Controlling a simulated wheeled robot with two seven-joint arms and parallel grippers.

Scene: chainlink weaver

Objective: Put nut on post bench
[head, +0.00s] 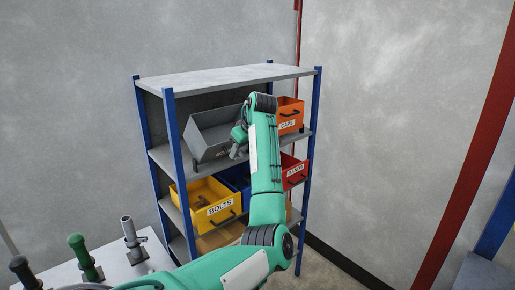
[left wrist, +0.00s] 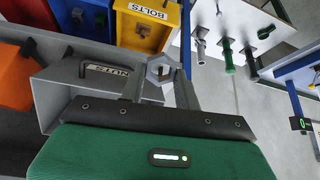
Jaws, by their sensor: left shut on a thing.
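In the head view the nut is too small to make out clearly. The post bench (head: 118,268) is at the lower left, with a grey post (head: 129,232), a green post (head: 80,250) and a dark one (head: 21,268). My right gripper is out of view.
The blue-framed shelf (head: 225,77) stands against the wall. Orange CAPS (head: 290,113), yellow BOLTS (head: 213,202) and red (head: 295,172) bins sit close around my left arm. The shelf board above is near. Open air lies between shelf and bench.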

